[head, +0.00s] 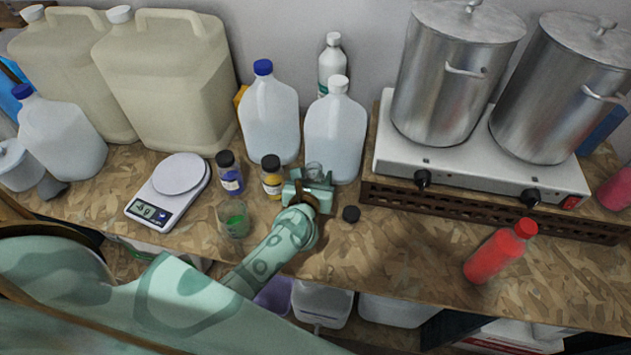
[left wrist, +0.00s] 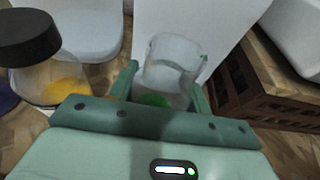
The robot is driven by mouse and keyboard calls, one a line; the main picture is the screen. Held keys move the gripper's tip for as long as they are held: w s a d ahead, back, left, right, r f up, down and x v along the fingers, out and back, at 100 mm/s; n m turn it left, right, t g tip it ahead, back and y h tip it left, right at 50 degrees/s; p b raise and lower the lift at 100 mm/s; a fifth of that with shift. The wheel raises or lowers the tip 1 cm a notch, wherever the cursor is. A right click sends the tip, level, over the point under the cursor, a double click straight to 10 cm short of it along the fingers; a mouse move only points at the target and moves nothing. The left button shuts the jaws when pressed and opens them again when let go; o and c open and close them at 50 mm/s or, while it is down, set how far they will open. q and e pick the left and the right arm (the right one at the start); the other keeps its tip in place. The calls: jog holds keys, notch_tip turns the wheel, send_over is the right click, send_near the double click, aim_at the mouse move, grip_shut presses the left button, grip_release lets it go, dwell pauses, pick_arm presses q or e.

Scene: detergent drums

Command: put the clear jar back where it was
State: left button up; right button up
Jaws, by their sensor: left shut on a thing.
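The clear jar (left wrist: 172,62) stands open-mouthed between the two fingers of my left gripper (left wrist: 168,80) in the left wrist view, with a green patch showing low in it. In the head view the jar's clear rim (head: 315,170) shows just beyond my left gripper (head: 308,188), in front of the right white jug. My left gripper is shut on the jar. The jar's base is hidden by the gripper, so I cannot tell whether it touches the bench. My right gripper is not in view.
A yellow-filled black-capped jar (head: 272,178) is close on the left, beside a blue-filled one (head: 229,173). A beaker with green content (head: 236,219), a scale (head: 168,192) and a loose black cap (head: 351,214) are nearby. A hotplate (head: 480,165) and red bottle (head: 498,252) are right.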

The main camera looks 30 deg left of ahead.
pick_arm(q)
jog(key=shift+f, duration=0.4)
jog(key=shift+f, duration=0.15)
jog(key=o, duration=1)
jog(key=shift+o, duration=0.2)
jog(key=shift+s+r, duration=0.1)
jog(key=shift+r, duration=0.15)
jog(key=v, duration=1.1)
jog(key=shift+s+d+r+p, duration=0.15)
jog(key=shift+s+p, duration=0.2)
